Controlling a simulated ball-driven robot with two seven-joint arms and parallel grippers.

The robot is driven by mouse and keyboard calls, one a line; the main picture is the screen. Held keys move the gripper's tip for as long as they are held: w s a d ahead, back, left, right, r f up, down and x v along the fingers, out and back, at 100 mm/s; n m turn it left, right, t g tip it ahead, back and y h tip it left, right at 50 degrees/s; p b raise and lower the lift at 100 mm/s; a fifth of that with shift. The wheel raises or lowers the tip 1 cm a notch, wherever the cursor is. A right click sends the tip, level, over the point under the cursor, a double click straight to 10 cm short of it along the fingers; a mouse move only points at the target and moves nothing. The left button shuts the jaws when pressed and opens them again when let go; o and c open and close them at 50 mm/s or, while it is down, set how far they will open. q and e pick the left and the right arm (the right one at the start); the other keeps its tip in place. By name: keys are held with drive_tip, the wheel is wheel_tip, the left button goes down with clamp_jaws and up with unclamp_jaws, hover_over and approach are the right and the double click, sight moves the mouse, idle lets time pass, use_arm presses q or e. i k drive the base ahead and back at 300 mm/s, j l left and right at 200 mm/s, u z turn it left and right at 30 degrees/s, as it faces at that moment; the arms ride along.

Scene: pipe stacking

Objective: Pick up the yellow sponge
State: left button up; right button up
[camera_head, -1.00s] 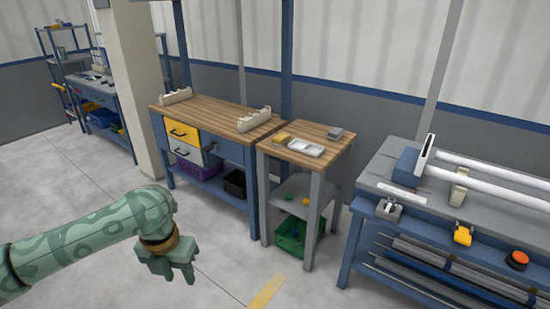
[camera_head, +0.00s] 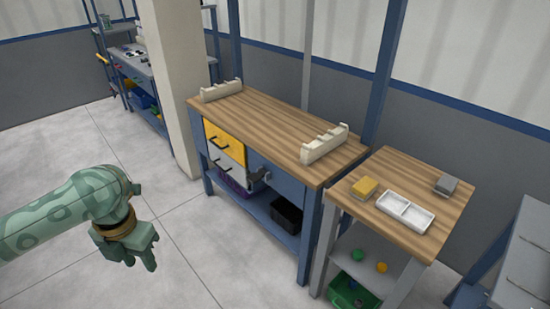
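The yellow sponge (camera_head: 364,187) lies on the wooden top of the small side table (camera_head: 384,227), near its left edge. A white two-part tray (camera_head: 405,211) is just to its right. My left gripper (camera_head: 138,256) hangs at the lower left over the floor, well away from the sponge and lower in the picture. Its fingers point down with nothing seen between them; the gap between them is hard to judge. My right gripper is not in view.
A grey block (camera_head: 446,186) sits at the table's back right. A workbench (camera_head: 275,125) with two cream racks (camera_head: 325,143) stands left of the small table. A blue-grey bench (camera_head: 520,265) edges in at right. Floor in front is clear.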

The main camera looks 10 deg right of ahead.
sight(366, 187)
drive_tip(key=i+j+u, duration=0.2)
drive_tip(key=i, duration=0.9)
drive_tip(key=i+z, duration=0.2)
drive_tip(key=z, duration=0.15)
drive_tip(key=i+j+z, duration=0.2)
drive_tip(key=z, duration=0.2)
drive_tip(key=i+j+z, duration=0.15)
drive_tip(key=z, duration=0.2)
drive_tip(key=i+j+z, duration=0.1)
drive_tip(key=z, duration=0.35)
drive_tip(key=i+j+z, duration=0.1)
drive_tip(key=z, duration=0.3)
drive_tip(key=i+j+z, duration=0.1)
drive_tip(key=z, duration=0.35)
drive_tip(key=j+z, duration=0.25)
drive_tip(key=z, duration=0.15)
drive_tip(key=j+z, duration=0.15)
drive_tip(key=z, duration=0.3)
drive_tip(key=j+z, duration=0.25)
drive_tip(key=z, duration=0.15)
drive_tip(key=j+z, duration=0.65)
drive_tip(key=z, duration=0.15)
drive_tip(key=i, duration=0.05)
